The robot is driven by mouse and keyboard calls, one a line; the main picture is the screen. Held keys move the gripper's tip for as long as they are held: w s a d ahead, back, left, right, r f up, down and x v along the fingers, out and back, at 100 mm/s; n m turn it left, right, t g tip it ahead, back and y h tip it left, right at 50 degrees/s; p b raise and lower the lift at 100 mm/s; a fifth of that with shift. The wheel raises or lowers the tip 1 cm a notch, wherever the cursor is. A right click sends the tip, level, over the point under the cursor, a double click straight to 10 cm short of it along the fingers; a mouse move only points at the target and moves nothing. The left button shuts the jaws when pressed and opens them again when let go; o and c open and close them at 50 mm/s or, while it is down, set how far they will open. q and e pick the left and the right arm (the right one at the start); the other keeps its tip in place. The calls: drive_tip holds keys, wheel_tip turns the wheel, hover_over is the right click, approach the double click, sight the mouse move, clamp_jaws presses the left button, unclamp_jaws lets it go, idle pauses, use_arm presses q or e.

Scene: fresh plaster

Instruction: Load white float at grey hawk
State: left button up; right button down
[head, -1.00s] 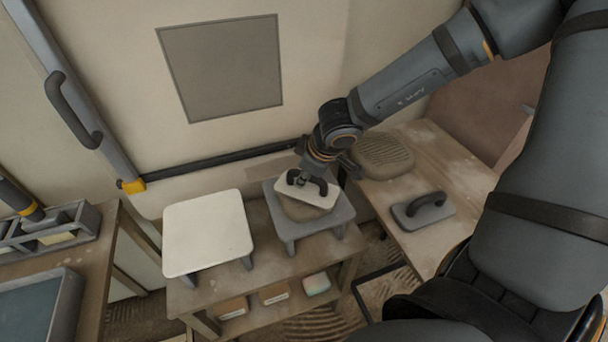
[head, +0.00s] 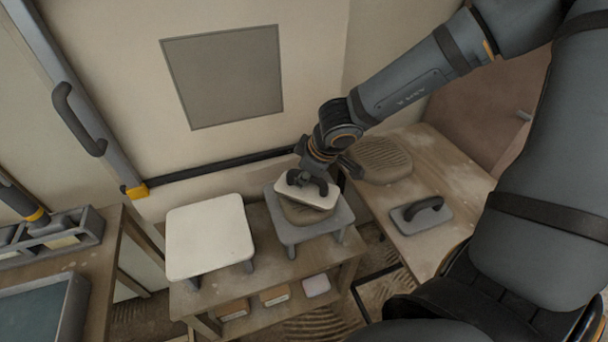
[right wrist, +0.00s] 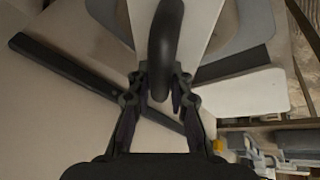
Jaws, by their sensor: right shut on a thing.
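The white float (head: 308,194) has a dark curved handle and sits over the grey hawk (head: 328,222), a low stand-like board. A brown lump of plaster (head: 305,214) shows on the hawk under the float; I cannot tell whether float and plaster touch. My right gripper (head: 306,176) is shut on the float's handle. In the right wrist view, the fingers (right wrist: 158,90) close around the dark handle (right wrist: 166,40), with the white float (right wrist: 205,22) behind. My left gripper is not in view.
A white hawk (head: 208,238) stands left of the grey one on the bench. The right table holds a textured brown mound (head: 380,160) and a grey float (head: 425,216). A grey tray (head: 60,290) is at lower left. A long bar (head: 75,95) leans on the wall.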

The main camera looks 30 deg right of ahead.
drive_tip(key=shift+r+p, duration=2)
drive_tip(key=shift+r, duration=0.55)
wheel_tip(320, 180, up, 7)
drive_tip(key=p, duration=0.7)
